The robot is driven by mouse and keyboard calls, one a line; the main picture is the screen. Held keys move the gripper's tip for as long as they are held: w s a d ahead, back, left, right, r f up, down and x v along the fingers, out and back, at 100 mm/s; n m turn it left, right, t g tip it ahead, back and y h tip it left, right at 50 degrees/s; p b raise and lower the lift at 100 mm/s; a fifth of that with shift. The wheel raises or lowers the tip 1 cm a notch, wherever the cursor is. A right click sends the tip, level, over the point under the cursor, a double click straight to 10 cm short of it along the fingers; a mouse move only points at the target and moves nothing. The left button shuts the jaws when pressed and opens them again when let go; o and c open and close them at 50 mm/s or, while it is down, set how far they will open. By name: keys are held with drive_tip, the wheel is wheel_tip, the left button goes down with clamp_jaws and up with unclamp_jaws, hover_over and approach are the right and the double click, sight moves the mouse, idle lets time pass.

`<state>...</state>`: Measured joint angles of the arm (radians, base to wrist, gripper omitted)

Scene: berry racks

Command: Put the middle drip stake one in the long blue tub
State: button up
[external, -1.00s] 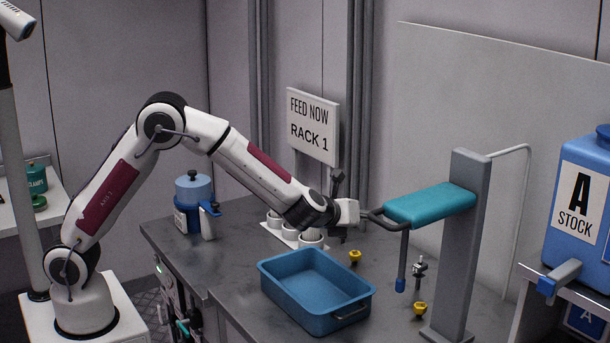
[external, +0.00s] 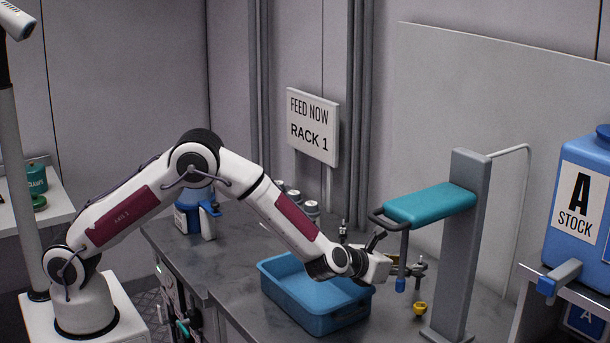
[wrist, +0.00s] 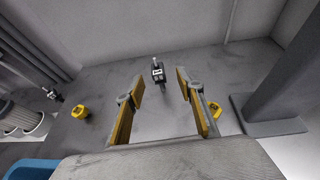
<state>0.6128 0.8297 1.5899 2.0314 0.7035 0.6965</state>
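A dark drip stake with a pale label (wrist: 157,72) stands upright in the wrist view, ahead of and between my fingertips and apart from them. In the external view it is largely lost behind my fingers. My gripper (external: 415,268) is open and low over the bench under the teal arm; its yellow-lined fingers (wrist: 161,84) are spread with nothing between them. A second dark stake (external: 343,231) stands further back, also at left in the wrist view (wrist: 53,95). The long blue tub (external: 305,305) sits on the bench below my forearm; its corner shows in the wrist view (wrist: 32,170).
A yellow piece (external: 420,308) stands near the grey post (external: 463,240); another (wrist: 80,111) is left of my fingers. The teal arm (external: 430,204) with a hanging rod (external: 403,260) overhangs close to my gripper. White cups (wrist: 20,118) stand at left.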

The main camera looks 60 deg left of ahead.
sight(420, 264)
drive_tip(key=shift+x, duration=1.3)
drive_tip(key=shift+w, duration=0.1)
drive_tip(key=shift+a+x, duration=0.15)
drive_tip(key=shift+x, duration=0.55)
drive_tip(key=shift+a+x, duration=0.15)
drive_tip(key=shift+x, duration=1.65)
drive_tip(key=shift+f, duration=0.1)
drive_tip(key=shift+c, duration=0.5)
drive_tip(key=c, duration=0.8)
drive_tip(key=shift+c, duration=0.4)
